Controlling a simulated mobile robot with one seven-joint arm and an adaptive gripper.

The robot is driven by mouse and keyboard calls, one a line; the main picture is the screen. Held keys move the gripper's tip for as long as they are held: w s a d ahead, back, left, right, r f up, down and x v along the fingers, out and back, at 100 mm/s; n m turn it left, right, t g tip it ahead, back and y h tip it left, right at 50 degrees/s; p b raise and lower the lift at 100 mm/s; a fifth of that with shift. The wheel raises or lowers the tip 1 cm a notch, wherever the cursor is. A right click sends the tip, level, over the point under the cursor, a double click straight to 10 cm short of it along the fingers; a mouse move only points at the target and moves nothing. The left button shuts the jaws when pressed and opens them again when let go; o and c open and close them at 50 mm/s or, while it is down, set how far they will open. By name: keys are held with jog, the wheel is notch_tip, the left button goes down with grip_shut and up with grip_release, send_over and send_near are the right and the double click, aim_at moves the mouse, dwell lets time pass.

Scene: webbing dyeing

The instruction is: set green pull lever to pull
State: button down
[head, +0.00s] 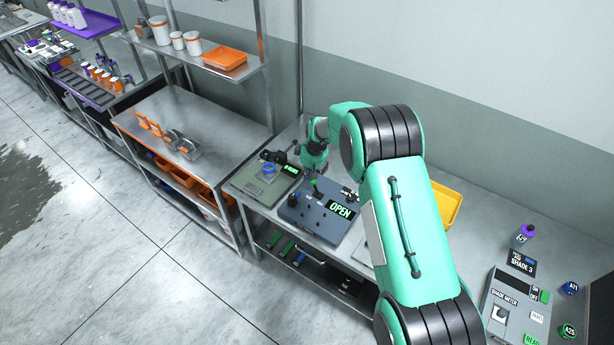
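A dark blue-grey control panel (325,220) with a lit OPEN display (341,210) lies on the metal bench. Several small dark controls stand on it. A small dark green upright piece (315,187), possibly the pull lever, stands near its back edge, but its setting is too small to read. A grey-green panel (257,192) with a blue knob (268,169) and a small lit green display lies to its left.
A yellow bin (446,204) stands behind my arm on the right. A shade meter (517,309) and a purple-capped bottle (524,235) are at the far right. A shelving unit (190,125) with orange trays stands on the left. My arm hides part of the bench.

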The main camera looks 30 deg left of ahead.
aim_at(315, 181)
jog(key=shift+d+r+y+b, duration=0.1)
jog(key=shift+d+y+b, duration=0.35)
jog(key=shift+b, duration=0.8)
jog(key=d+y+b, duration=0.1)
jog(key=b, duration=0.5)
jog(key=shift+d+y, duration=0.25)
jog(key=shift+y, duration=0.1)
jog(key=d+y+b, duration=0.1)
jog(key=b, duration=0.4)
jog(key=shift+d+r, duration=0.15)
jog(key=shift+r, duration=0.25)
jog(key=shift+d+b, duration=0.1)
jog(key=shift+b, duration=0.45)
jog(key=shift+d+b, duration=0.15)
jog(key=shift+b, duration=0.2)
jog(key=shift+d+b, duration=1.85)
jog(key=shift+b, duration=1.5)
jog(key=shift+d, duration=0.1)
